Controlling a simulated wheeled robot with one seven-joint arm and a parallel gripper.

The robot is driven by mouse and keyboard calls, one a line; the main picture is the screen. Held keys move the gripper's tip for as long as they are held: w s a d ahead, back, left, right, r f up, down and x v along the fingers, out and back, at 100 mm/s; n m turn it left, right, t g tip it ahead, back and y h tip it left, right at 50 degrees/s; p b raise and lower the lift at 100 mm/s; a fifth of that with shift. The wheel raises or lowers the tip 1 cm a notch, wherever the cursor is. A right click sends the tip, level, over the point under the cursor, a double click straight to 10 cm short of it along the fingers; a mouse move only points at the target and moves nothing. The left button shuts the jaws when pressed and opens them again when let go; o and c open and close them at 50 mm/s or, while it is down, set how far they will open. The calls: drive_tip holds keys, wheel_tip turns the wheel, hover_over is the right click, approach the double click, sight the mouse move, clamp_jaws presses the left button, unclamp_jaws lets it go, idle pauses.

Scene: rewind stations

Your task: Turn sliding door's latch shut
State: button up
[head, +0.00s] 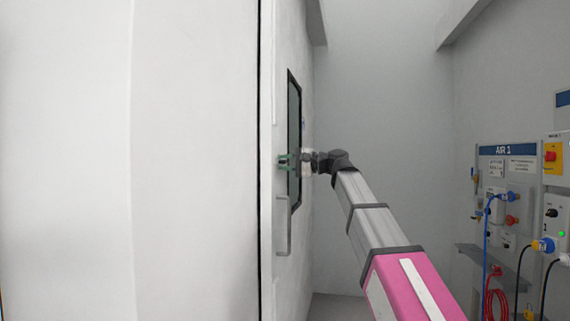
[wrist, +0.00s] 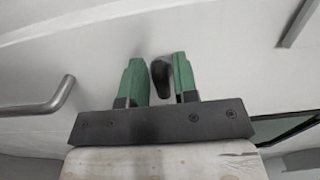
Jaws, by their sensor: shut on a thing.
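The sliding door (head: 281,95) is a white panel seen edge-on in the head view, with a dark-framed window and a grey bar handle (head: 288,228). In the head view my gripper (head: 283,162) is at the door face, above the handle and beside the window. The lever lies roughly in line with the fingers. My gripper hides the latch in the head view.
The bar handle also shows at the left of the wrist view (wrist: 45,105). A large white panel (head: 130,160) fills the head view's left. At the right is a wall station (head: 508,165) with hoses and a shelf (head: 480,256). A bare grey wall (head: 385,110) stands behind.

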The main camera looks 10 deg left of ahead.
drive_tip(key=shift+f, duration=0.1)
drive_tip(key=o, duration=0.7)
drive_tip(key=d, duration=1.1)
drive_tip(key=shift+s, duration=0.25)
drive_tip(key=w+d+f+m+t+h, duration=0.1)
drive_tip(key=d+f+h, duration=0.2)
drive_tip(key=f, duration=1.1)
drive_tip(key=w+d+f+m+t+h, duration=0.1)
drive_tip(key=d+f+h, duration=0.2)
drive_tip(key=f, duration=1)
drive_tip(key=w+d+f+m+t+h, duration=0.1)
drive_tip(key=w+d+f+h, duration=0.15)
drive_tip(key=f, duration=1.15)
drive_tip(key=s+d+f+n+g+h, duration=0.1)
drive_tip(key=s+d+f+h, duration=0.2)
drive_tip(key=s+d+f, duration=0.3)
drive_tip(key=s+d+f+n+g+h, duration=0.1)
drive_tip(key=s+d+f+h, duration=0.2)
drive_tip(key=f, duration=1.2)
drive_tip(key=s+d+f+n+g+h, duration=0.1)
drive_tip(key=s+d+f+h, duration=0.2)
drive_tip(key=s+d+f, duration=0.6)
drive_tip(key=shift+f+g+h, duration=0.25)
drive_tip(key=shift+f+g, duration=0.05)
drive_tip(key=shift+f, duration=0.45)
